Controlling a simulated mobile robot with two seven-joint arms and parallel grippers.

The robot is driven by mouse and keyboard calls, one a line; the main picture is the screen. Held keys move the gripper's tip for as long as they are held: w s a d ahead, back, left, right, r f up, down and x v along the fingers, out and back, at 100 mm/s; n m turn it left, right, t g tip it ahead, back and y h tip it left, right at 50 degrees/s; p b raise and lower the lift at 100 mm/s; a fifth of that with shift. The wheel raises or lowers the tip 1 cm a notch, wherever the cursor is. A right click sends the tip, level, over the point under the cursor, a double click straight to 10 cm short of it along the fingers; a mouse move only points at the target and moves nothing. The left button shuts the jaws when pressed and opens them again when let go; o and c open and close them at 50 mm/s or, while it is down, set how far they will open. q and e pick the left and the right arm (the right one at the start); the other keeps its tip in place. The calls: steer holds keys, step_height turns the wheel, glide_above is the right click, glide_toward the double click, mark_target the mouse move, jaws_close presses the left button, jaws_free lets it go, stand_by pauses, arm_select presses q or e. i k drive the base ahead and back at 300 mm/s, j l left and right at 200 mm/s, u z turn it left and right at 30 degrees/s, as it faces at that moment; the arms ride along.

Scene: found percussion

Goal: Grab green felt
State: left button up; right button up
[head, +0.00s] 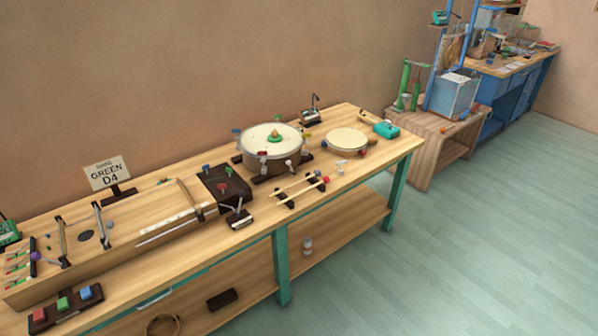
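Several green pieces are in view, and I cannot tell which is felt. A small green block (63,303) sits between a red block (39,315) and a blue block (86,292) on a dark holder at the bench's near left. A green and orange piece (275,135) sits on the white head of the large drum (257,137). A small green piece (222,186) is on a dark box (232,192) mid-bench, near red and blue ones. Neither of my grippers is in view.
The long wooden bench (345,187) has green legs and a lower shelf. It carries a stringed wooden box (160,225), mallets (300,190) and a small round drum (347,140). A low wooden table (432,125) stands beyond. The green floor (480,240) at right is clear.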

mark_target(275, 137)
steer(key=i+u, duration=0.1)
steer(key=u, duration=0.35)
steer(key=i+l+u, duration=0.1)
steer(key=u, duration=0.35)
steer(key=i+l+u, duration=0.45)
steer(key=l, duration=0.15)
steer(key=l+u, duration=0.2)
steer(key=i+l, duration=0.15)
steer(key=l, duration=0.25)
steer(key=i+l+u, duration=0.15)
steer(key=l, duration=0.2)
steer(key=i+l, duration=0.1)
steer(key=l, duration=0.3)
steer(key=i+u, duration=0.05)
